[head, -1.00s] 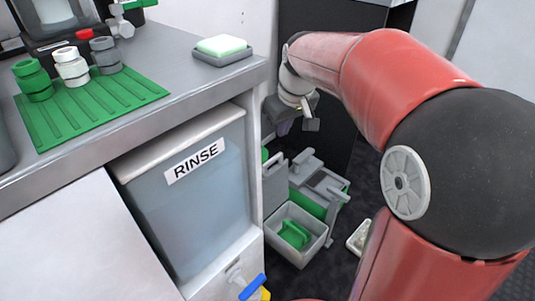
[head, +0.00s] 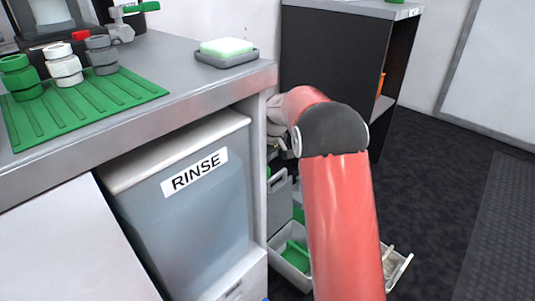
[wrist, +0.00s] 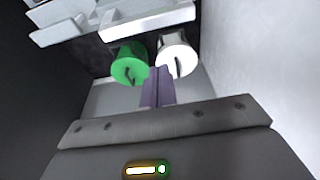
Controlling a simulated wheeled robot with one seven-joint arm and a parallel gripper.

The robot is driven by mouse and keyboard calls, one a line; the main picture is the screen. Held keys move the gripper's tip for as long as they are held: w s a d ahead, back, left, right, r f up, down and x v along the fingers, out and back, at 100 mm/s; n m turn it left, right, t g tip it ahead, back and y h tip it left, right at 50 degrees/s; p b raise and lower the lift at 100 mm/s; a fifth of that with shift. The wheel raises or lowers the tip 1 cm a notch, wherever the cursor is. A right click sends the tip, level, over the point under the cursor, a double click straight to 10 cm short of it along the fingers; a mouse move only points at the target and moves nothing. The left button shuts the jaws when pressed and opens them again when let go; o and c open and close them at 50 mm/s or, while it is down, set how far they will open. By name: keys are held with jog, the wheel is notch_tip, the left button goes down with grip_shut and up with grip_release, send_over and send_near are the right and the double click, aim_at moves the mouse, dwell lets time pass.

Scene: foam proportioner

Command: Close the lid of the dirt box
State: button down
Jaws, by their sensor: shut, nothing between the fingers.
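My gripper (wrist: 157,88) shows in the wrist view with its purple fingers together and nothing between them. A green round cap (wrist: 130,66) and a white round cap (wrist: 176,58) lie beyond the fingertips; I cannot tell whether they touch. In the head view my red arm hides the fingers. Low beside the counter, an open grey box (head: 283,266) holds a green piece. A grey upright panel (head: 281,205) stands behind it. I cannot tell for sure which part is the dirt box or its lid.
The counter (head: 215,91) holds a green mat (head: 85,108), several fittings and a soap dish (head: 226,57). A RINSE tank (head: 190,215) sits beneath. A black shelf unit (head: 335,65) stands behind my arm. A white tray (head: 398,268) lies on the floor. Floor at right is clear.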

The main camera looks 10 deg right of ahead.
jog(key=shift+s+d+f+b, duration=0.2)
jog(key=shift+s+d+f, duration=0.35)
jog(key=shift+s, duration=0.15)
jog(key=shift+s+d+f+b, duration=0.2)
jog(key=shift+s+d+f, duration=0.25)
jog(key=shift+s, duration=0.25)
jog(key=shift+r, duration=0.1)
